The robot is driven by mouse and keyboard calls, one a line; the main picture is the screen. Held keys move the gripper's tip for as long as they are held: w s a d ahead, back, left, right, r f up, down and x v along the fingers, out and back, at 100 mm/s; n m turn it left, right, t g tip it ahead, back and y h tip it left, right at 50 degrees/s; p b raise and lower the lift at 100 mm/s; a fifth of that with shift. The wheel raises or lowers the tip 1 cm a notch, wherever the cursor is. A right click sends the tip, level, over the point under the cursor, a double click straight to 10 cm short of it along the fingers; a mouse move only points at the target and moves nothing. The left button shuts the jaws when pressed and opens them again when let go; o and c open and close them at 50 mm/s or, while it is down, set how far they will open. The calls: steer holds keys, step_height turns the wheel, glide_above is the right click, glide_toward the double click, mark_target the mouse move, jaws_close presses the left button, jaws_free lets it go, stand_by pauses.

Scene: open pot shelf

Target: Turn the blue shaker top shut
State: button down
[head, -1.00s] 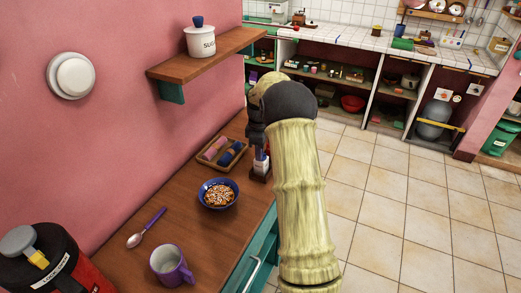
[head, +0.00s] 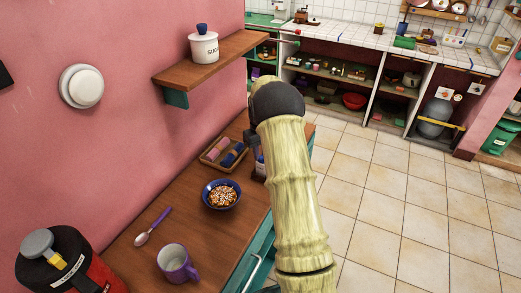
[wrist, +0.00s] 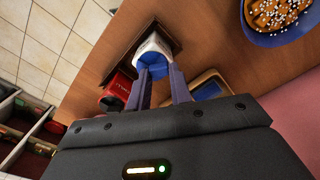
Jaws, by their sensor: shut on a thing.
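The shaker with the blue top shows in the wrist view: a white body (wrist: 155,44) with a blue top (wrist: 153,64). It stands at a dark wooden holder (wrist: 127,57) on the counter. My gripper (wrist: 160,70) has its two fingers on either side of the blue top and is shut on it. In the head view my arm and gripper hide most of the shaker; only a sliver of its pale body (head: 260,170) shows. How far the top is turned cannot be told.
A red shaker (wrist: 118,86) stands close beside the gripped one. A tray with rolled cloths (head: 222,153), a bowl of food (head: 221,195), a spoon (head: 152,226) and a purple mug (head: 176,264) are on the counter. A wall shelf (head: 210,62) holds a sugar jar (head: 203,47).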

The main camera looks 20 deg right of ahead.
steer(key=shift+w+m+p, duration=0.15)
steer(key=shift+m+p, duration=0.3)
steer(key=shift+m, duration=1.45)
steer(key=c, duration=1.2)
jaws_free()
steer(key=shift+c, duration=0.2)
step_height(320, 180, up, 18)
steer(key=b, duration=0.1)
steer(key=shift+f, duration=0.25)
